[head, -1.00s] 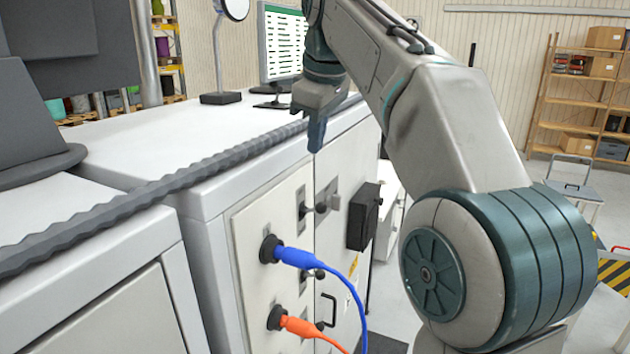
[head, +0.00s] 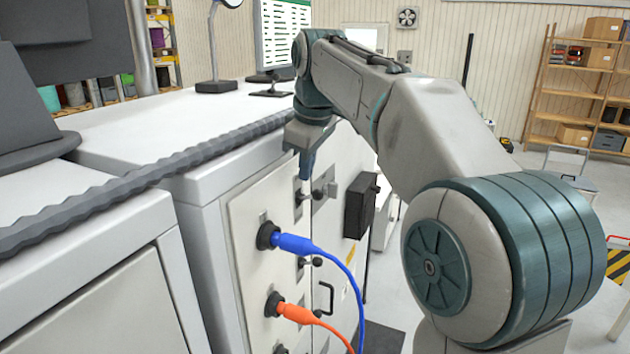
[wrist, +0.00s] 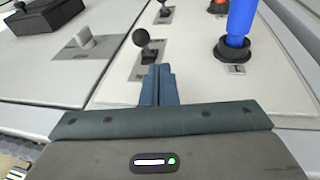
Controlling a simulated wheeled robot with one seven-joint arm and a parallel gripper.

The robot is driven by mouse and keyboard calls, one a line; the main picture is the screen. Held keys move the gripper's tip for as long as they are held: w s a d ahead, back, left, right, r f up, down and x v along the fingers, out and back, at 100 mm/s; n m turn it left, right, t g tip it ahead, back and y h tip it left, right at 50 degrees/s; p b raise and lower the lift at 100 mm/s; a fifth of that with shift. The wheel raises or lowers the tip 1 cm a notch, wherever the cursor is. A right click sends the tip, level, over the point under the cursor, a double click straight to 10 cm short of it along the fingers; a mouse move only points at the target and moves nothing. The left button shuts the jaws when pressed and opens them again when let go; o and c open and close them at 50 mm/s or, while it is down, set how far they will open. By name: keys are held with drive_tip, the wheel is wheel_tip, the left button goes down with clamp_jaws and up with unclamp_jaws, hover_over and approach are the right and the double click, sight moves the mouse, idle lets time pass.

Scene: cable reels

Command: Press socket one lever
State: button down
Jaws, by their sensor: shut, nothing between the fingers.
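My gripper (head: 307,172) is shut and empty, fingers pointing down along the cabinet front. A lever with a black ball knob (head: 317,194) sticks out of the panel just below the fingertips; it also shows just beyond my closed fingers (wrist: 158,75) in the wrist view (wrist: 141,38). I cannot tell whether they touch. A blue plug (head: 292,243) sits in the upper socket, near this lever. An orange plug (head: 298,313) sits in the lower socket. A second black-knobbed lever (head: 317,261) is beside the blue plug, lower down. The panel labels are too small to read.
A black box (head: 361,206) juts from the cabinet front to the right of the levers. A dark ridged rail (head: 150,180) runs along the cabinet top's edge. Blue and orange cables hang in front of the panel.

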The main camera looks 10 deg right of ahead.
sight(315, 193)
drive_tip(key=shift+w+d+f+p, duration=0.1)
drive_tip(key=shift+w+d+f, duration=0.2)
drive_tip(key=shift+f, duration=0.3)
drive_tip(key=shift+w+d+f+p, duration=0.15)
drive_tip(key=shift+d+f, duration=0.15)
drive_tip(key=shift+f, duration=0.3)
drive_tip(key=shift+w+d+f+p, duration=0.1)
drive_tip(key=shift+w+d+f, duration=0.2)
drive_tip(key=shift+f, duration=0.3)
drive_tip(key=shift+s+d+f+b, duration=0.1)
drive_tip(key=shift+d+f+b, duration=0.15)
drive_tip(key=shift+b, duration=0.45)
